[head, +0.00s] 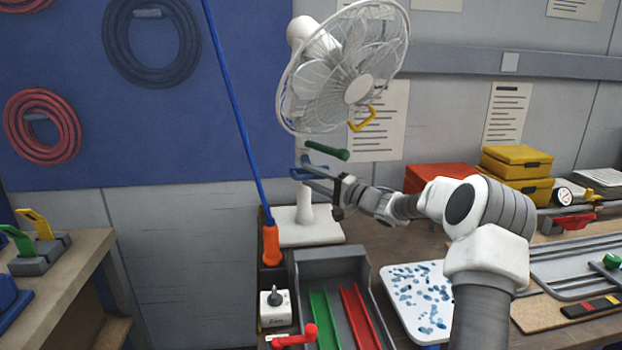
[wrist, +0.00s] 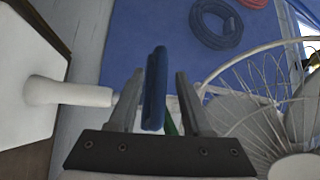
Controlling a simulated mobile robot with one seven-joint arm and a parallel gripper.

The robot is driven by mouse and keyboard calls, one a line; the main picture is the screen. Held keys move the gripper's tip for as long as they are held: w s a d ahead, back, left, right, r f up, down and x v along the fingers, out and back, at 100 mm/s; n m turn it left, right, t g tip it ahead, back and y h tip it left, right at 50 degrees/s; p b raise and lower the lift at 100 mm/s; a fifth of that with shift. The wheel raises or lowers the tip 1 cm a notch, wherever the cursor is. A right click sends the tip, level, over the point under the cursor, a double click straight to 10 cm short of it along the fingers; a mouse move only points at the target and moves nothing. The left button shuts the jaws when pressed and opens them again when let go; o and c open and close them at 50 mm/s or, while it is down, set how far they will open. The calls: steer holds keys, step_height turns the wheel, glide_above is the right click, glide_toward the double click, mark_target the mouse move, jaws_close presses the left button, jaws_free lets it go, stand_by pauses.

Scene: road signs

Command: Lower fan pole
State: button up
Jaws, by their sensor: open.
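The white pedestal fan (head: 345,75) stands upright on a square white base (head: 300,232), its caged head tilted. Its white pole (head: 305,205) shows between base and head, and also at the left of the wrist view (wrist: 70,93). A green handle (head: 328,151) sticks out just below the head, and a yellow handle (head: 364,118) hangs at the cage. My gripper (head: 308,171) is at the upper pole, below the green handle. In the wrist view its fingers (wrist: 157,90) stand apart on both sides of a blue piece (wrist: 154,85).
A blue rod with an orange grip (head: 270,245) leans left of the fan. A grey tray (head: 330,262) with green and red channels and a blue-spotted white board (head: 420,300) lie in front. Yellow boxes (head: 516,175) and a red box (head: 440,177) stand at right.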

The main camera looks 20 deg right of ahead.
steer(key=shift+w+a, duration=0.1)
steer(key=shift+w, duration=0.05)
jaws_close()
stand_by(1.4)
